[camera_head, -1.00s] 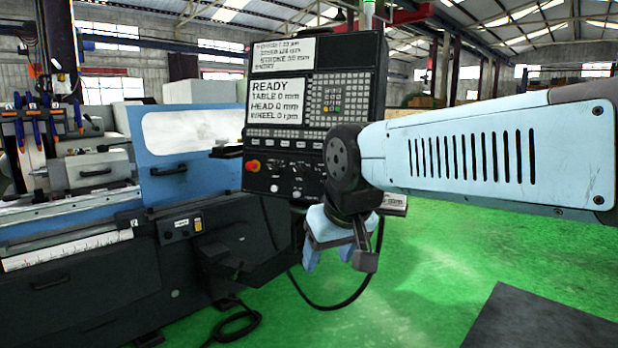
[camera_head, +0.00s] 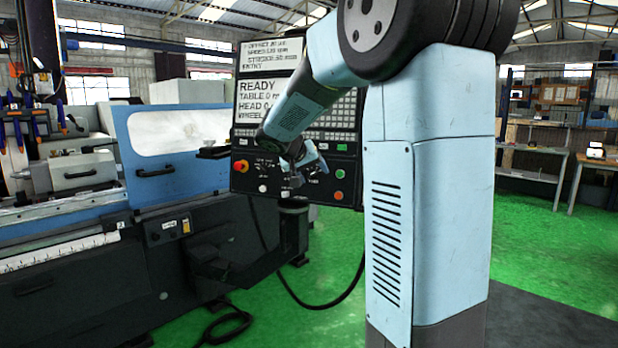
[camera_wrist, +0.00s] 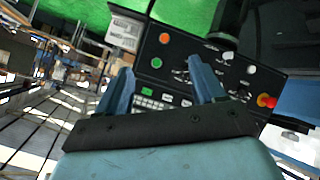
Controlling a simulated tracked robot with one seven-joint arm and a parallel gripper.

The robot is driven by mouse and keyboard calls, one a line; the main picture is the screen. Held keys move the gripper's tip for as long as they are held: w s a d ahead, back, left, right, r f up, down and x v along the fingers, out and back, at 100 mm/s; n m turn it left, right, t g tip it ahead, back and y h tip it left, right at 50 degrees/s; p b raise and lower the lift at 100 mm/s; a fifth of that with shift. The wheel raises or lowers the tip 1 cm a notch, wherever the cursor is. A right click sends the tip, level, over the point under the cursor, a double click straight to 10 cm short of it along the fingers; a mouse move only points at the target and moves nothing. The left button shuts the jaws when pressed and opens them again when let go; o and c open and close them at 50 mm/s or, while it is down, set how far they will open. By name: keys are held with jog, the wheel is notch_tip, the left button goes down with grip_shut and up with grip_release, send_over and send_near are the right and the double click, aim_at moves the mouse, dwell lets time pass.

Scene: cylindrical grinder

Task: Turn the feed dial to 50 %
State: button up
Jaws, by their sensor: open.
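The control panel (camera_head: 248,182) stands in the middle of the head view, with small dials and buttons on its lower part. My gripper (camera_head: 306,158) is in front of the lower panel, partly hidden by my arm. In the wrist view my gripper (camera_wrist: 161,66) is open, its two blue fingers apart with nothing held between them.
A red emergency stop (camera_head: 240,166) sits at the panel's left edge. A green button (camera_head: 338,173) and an orange one (camera_head: 338,195) are at its right. The screen (camera_head: 260,95) reads READY, partly covered by my arm. The grinder (camera_head: 90,260) stands left.

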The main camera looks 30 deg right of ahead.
aim_at(311, 175)
jog(key=w+d+f+t+h, duration=0.1)
jog(key=w+f, duration=0.1)
jog(key=w, duration=0.7)
jog(key=w+d+f+t+h, duration=0.1)
jog(key=w+d+f+h, duration=0.1)
jog(key=w, duration=0.8)
jog(key=shift+t, duration=0.3)
jog(key=x, duration=1.3)
jog(key=shift+f, duration=0.35)
jog(key=shift+c, duration=0.3)
